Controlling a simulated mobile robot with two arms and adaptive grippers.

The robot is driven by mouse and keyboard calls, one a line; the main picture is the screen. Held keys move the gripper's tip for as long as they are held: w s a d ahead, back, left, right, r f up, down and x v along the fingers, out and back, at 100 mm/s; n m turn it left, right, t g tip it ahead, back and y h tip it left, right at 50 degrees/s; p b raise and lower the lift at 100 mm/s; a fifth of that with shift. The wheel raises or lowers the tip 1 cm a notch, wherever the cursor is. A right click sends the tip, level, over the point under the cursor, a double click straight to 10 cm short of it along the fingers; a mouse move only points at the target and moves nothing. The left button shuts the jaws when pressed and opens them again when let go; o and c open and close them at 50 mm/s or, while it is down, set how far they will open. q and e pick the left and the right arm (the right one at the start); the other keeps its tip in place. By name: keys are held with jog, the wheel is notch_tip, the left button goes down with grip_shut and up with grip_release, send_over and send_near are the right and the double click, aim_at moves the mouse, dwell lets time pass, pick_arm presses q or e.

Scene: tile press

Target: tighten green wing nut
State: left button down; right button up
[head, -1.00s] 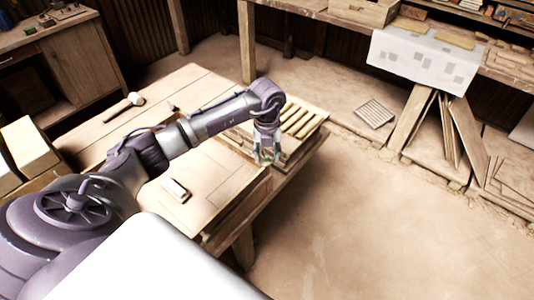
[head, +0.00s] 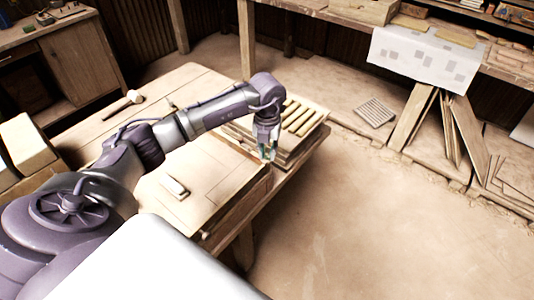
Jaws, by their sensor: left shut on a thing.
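My left gripper (head: 268,157) points down at the right edge of the wooden press board (head: 215,170) on the workbench. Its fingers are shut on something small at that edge. A little green-teal shows between and beside the fingers, where the green wing nut is; the fingers hide most of it. I cannot make out the nut's wings or how far down it sits. My right gripper is not in view.
A ridged wooden rack (head: 298,118) stands just behind the gripper. A small pale block (head: 174,187) lies on the board, and a mallet (head: 124,104) lies on the bench (head: 185,85).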

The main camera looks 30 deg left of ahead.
pick_arm(q)
jog(key=m+b, duration=0.2)
jog(key=m, duration=0.1)
jog(key=shift+f+m, duration=0.1)
jog(key=shift+m, duration=0.3)
jog(key=m+b, duration=0.2)
jog(key=m, duration=0.1)
jog(key=shift+m+b, duration=1.55)
jog(key=shift+m, duration=1.35)
jog(key=c, duration=1.1)
grip_release()
